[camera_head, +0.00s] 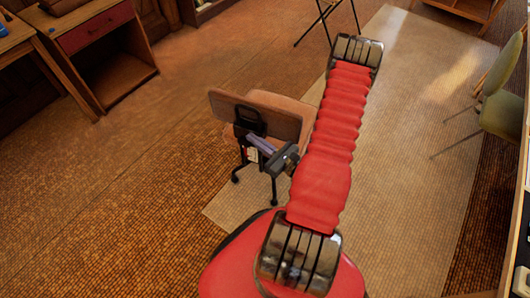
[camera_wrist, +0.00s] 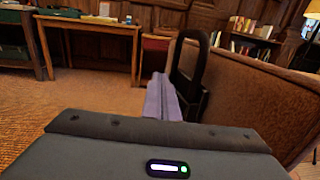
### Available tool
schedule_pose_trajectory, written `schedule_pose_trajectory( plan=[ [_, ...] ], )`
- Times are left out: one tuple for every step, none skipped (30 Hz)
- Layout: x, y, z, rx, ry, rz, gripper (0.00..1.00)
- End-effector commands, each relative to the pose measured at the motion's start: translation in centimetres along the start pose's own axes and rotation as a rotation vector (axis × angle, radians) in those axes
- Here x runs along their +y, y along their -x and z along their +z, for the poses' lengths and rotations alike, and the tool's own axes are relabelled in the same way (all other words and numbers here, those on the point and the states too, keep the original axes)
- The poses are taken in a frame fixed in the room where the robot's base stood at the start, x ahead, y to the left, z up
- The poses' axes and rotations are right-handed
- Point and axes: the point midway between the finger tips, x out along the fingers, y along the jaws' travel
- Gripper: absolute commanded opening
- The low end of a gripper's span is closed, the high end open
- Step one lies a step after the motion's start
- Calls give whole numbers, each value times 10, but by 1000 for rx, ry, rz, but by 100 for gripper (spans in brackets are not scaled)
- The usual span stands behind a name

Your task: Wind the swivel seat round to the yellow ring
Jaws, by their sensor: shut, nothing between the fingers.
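The swivel seat (camera_head: 282,102) is a brown office chair on dark casters, near the middle of the head view, with its backrest (camera_head: 222,105) turned to the left. In the wrist view the backrest (camera_wrist: 265,98) fills the right side, with a black looped bracket (camera_wrist: 187,62) behind it. My gripper (camera_head: 252,138) is shut and empty, its pale purple fingers close to the bracket on the back of the chair. In the wrist view the fingers (camera_wrist: 163,97) lie just left of the bracket; I cannot tell whether they touch. I see no yellow ring.
A wooden desk with a red drawer (camera_head: 97,28) stands at the upper left. Green chairs (camera_head: 503,112) stand at the right edge. A pale rug (camera_head: 400,150) lies right of the chair, and the floor left of it is clear. Bookshelves (camera_wrist: 250,42) are behind.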

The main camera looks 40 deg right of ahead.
Motion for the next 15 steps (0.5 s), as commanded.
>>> schedule_pose_trajectory(
  plan=[
    [1,6,0,1,-1,-4,0],
    [2,10,0,0,-1,-3,0],
    [4,14,0,-1,-2,-3,0],
    [4,17,0,0,-2,-3,0],
    [6,20,0,0,-2,-2,0],
    [7,24,0,0,-1,-2,0],
    [8,27,0,0,-1,-2,0],
    [9,30,0,0,-1,-1,0],
    [10,34,0,0,-1,-1,0],
    [11,36,0,0,-1,-1,0],
    [12,39,0,0,0,-1,0],
    [13,43,0,0,0,-1,0],
    [13,45,0,1,0,0,0],
    [14,48,0,0,-1,0,0],
    [15,51,0,0,-1,1,0]
  ],
)
